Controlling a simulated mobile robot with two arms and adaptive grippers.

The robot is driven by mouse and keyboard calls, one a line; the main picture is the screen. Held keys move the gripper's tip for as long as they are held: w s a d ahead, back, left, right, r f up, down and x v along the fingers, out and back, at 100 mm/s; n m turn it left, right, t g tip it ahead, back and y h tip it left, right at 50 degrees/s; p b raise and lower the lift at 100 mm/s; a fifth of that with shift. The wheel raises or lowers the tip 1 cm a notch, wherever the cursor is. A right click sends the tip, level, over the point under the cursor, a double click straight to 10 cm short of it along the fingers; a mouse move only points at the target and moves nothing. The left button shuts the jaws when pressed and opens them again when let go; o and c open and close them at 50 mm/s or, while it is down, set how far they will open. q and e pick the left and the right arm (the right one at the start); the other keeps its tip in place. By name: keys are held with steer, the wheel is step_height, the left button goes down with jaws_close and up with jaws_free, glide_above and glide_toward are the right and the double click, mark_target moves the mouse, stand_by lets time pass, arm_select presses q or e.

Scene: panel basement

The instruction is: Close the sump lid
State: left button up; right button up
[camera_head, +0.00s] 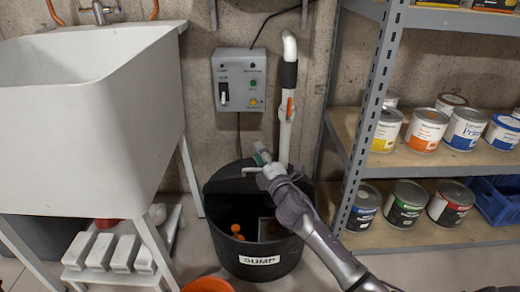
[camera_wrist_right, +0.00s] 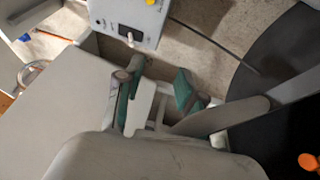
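The black sump basin (camera_head: 285,262), marked SUMP, stands on the floor below the control box. Its top is open, with an orange float (camera_head: 237,231) inside; the float also shows in the wrist view (camera_wrist_right: 308,161). A dark round surface, apparently the lid (camera_head: 222,180), stands raised at the back of the basin; it also shows in the wrist view (camera_wrist_right: 290,55). My right gripper (camera_head: 258,163) is over the basin's back part, beside the white pipe. In the wrist view its green-padded fingers (camera_wrist_right: 156,88) are apart with nothing clear between them. Lid contact cannot be told. My left gripper is out of view.
A white sink (camera_head: 125,120) stands left, above white bricks (camera_head: 125,254). A grey control box (camera_head: 239,80) and a white pipe (camera_head: 287,135) are behind the basin. Metal shelves with paint cans (camera_head: 426,130) stand right. An orange bucket (camera_head: 208,285) is in front.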

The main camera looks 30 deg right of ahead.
steer(key=s+f+b, duration=0.2)
steer(key=s+f, duration=0.2)
steer(key=s, duration=1.1)
steer(key=shift+s+a+f, duration=0.15)
steer(key=shift+a+f, duration=0.05)
steer(key=shift+a, duration=0.1)
stand_by(0.9)
stand_by(0.4)
